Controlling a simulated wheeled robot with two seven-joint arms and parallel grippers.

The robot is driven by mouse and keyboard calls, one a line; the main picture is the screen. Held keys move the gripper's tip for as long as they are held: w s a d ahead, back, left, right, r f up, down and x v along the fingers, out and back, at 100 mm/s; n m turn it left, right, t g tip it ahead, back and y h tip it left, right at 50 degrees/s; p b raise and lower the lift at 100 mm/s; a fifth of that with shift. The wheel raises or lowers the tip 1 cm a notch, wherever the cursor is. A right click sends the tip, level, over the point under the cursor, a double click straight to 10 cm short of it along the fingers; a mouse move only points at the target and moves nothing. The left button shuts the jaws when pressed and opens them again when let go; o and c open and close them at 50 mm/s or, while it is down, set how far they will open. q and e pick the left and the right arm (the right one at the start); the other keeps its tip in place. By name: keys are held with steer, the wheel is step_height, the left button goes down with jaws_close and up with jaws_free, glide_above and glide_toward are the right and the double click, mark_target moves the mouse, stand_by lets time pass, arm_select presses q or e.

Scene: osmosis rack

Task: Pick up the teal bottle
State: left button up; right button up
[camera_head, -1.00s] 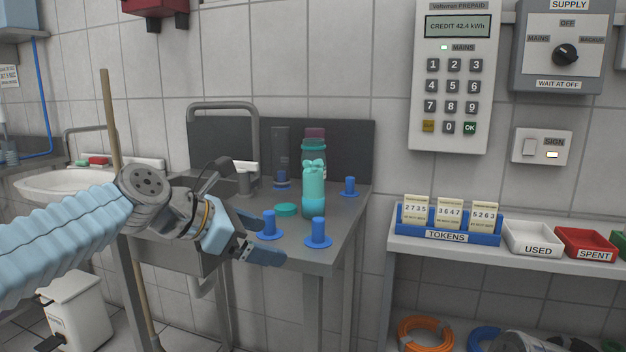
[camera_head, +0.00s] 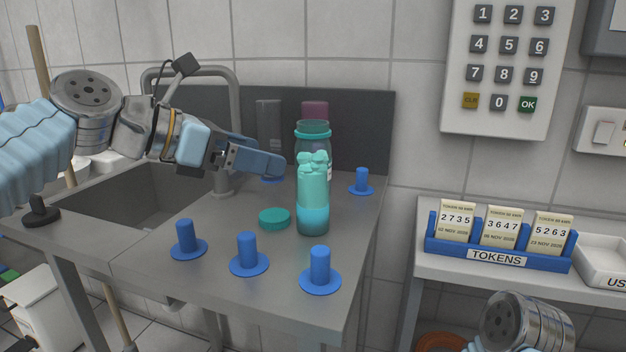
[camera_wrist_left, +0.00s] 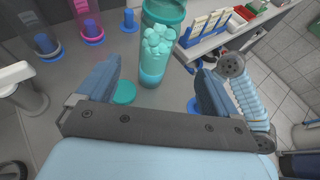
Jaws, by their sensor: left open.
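The teal bottle (camera_head: 313,218) stands upright on the metal counter, with pale teal lumps inside, a clear upper part and a teal rim. It also shows in the left wrist view (camera_wrist_left: 152,75), beyond and between the finger directions. My left gripper (camera_head: 268,161) is open and empty, raised left of the bottle and apart from it. In the left wrist view both fingers of the left gripper (camera_wrist_left: 157,78) are spread wide. A teal lid (camera_head: 275,217) lies on the counter left of the bottle. My right gripper is out of view; only part of that arm shows.
Blue pegs stand around the bottle, with one peg (camera_head: 320,270) in front and another peg (camera_head: 361,182) behind right. A grey bottle (camera_head: 268,122) and a purple-topped bottle (camera_head: 315,109) stand behind. The sink (camera_head: 130,195) and faucet are left. A token rack (camera_head: 497,258) is right.

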mark_target(299, 164)
arm_select(q)
steer(key=x, duration=1.1)
steer(key=shift+w+f, duration=0.2)
steer(key=c, duration=1.1)
steer(key=shift+r, duration=0.15)
steer(key=shift+c, duration=0.2)
